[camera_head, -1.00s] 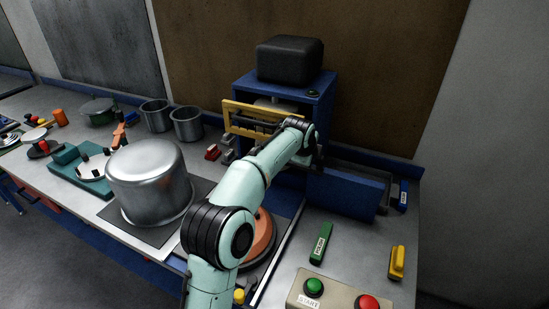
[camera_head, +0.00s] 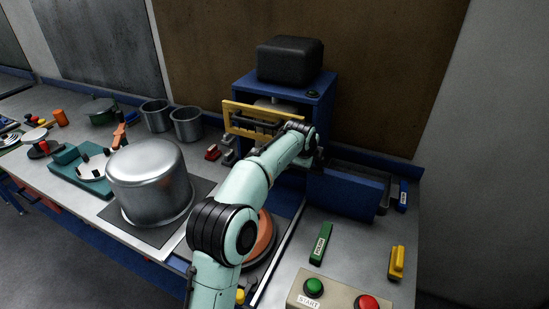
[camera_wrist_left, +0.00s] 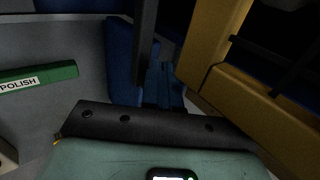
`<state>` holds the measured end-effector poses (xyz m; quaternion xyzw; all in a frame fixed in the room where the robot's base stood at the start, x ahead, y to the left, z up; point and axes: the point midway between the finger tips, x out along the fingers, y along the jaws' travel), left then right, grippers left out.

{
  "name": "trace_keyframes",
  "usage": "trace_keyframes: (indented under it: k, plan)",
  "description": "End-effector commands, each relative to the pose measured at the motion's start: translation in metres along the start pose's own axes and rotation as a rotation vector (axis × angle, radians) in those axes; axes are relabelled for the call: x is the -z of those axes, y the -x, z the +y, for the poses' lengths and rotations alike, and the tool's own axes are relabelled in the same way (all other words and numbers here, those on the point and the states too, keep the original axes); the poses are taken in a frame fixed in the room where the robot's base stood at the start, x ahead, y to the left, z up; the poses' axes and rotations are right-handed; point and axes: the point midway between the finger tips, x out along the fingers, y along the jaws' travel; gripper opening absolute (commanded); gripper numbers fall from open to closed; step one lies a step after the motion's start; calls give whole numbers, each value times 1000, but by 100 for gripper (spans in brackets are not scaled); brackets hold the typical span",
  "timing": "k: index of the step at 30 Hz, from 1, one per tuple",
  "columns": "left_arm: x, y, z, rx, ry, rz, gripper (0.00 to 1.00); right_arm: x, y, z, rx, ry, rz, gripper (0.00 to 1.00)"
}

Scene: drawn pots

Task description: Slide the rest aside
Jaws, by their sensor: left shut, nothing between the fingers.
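A blue machine (camera_head: 325,108) stands at the back, with a yellow frame (camera_head: 228,116) across its front. The yellow frame also shows large at the right of the left wrist view (camera_wrist_left: 225,50). I cannot tell for certain which part is the rest. My left gripper (camera_wrist_left: 147,55) is shut and empty beside the yellow frame. In the head view its fingers are mostly hidden by my wrist at the machine's front. My right gripper is not in view.
A blue panel (camera_head: 345,195) stands right of my wrist. A green polish block (camera_head: 321,243), a yellow block (camera_head: 397,262) and a button box (camera_head: 335,298) lie at right. A large metal pot (camera_head: 150,180) stands left of my arm.

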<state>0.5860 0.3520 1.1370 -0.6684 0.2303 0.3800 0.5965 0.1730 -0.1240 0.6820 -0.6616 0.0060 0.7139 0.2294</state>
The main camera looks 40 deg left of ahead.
Motion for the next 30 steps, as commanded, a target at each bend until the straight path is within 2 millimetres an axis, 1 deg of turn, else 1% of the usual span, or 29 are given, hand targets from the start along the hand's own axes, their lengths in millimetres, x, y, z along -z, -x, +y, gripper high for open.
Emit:
trace_keyframes:
  k: [15, 25, 30]
  plan:
    - [0, -15, 0, 0, 1, 1, 0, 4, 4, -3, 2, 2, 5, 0]
    - [0, -16, 1, -1, 0, 1, 0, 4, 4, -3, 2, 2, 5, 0]
    - [8, -16, 1, -2, -1, 2, 0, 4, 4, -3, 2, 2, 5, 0]
